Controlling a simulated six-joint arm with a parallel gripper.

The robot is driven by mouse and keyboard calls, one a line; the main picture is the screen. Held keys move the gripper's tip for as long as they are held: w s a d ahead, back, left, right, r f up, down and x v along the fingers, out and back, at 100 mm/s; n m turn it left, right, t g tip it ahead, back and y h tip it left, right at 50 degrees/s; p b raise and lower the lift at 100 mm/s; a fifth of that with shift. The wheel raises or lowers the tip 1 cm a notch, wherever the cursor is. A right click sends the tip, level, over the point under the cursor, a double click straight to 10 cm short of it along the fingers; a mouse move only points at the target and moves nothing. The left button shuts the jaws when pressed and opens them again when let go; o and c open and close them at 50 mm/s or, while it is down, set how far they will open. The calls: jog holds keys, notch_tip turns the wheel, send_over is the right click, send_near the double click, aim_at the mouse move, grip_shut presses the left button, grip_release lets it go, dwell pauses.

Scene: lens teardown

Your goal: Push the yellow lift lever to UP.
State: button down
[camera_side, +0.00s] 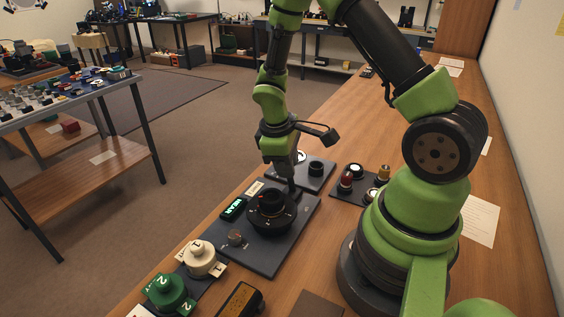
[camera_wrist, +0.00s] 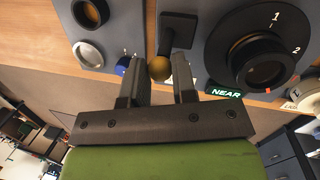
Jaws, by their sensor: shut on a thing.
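The yellow lift lever shows in the wrist view as a round, dull yellow knob (camera_wrist: 159,69) between my two fingertips. My gripper (camera_wrist: 160,80) is shut on this knob. A black T-shaped piece (camera_wrist: 178,31) stands right beside the knob on the dark panel; I cannot tell how it joins the lever. In the side view my gripper (camera_side: 287,186) reaches down to the back part of the dark panel (camera_side: 272,257), behind the black dial. The lever itself is hidden there by my gripper, and its UP mark cannot be read.
A large black dial (camera_side: 272,211) and a green NEAR display (camera_side: 233,209) are close to my gripper. A second panel with a black knob (camera_side: 316,168) lies behind. A cream part (camera_side: 201,259) and a green part (camera_side: 168,292) stand at the front left. Bench at right is partly clear.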

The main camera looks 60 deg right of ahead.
jog(key=shift+s+d+r+t, duration=0.1)
jog(key=shift+s+d+t, duration=0.05)
jog(key=shift+s+t, duration=0.4)
jog(key=shift+w, duration=0.1)
jog(key=c, duration=0.9)
grip_release()
jog(key=r, duration=0.3)
jog(key=a+r, duration=0.1)
jog(key=r, duration=0.2)
jog(key=a+r, duration=0.1)
jog(key=r, duration=0.2)
jog(key=shift+r, duration=0.4)
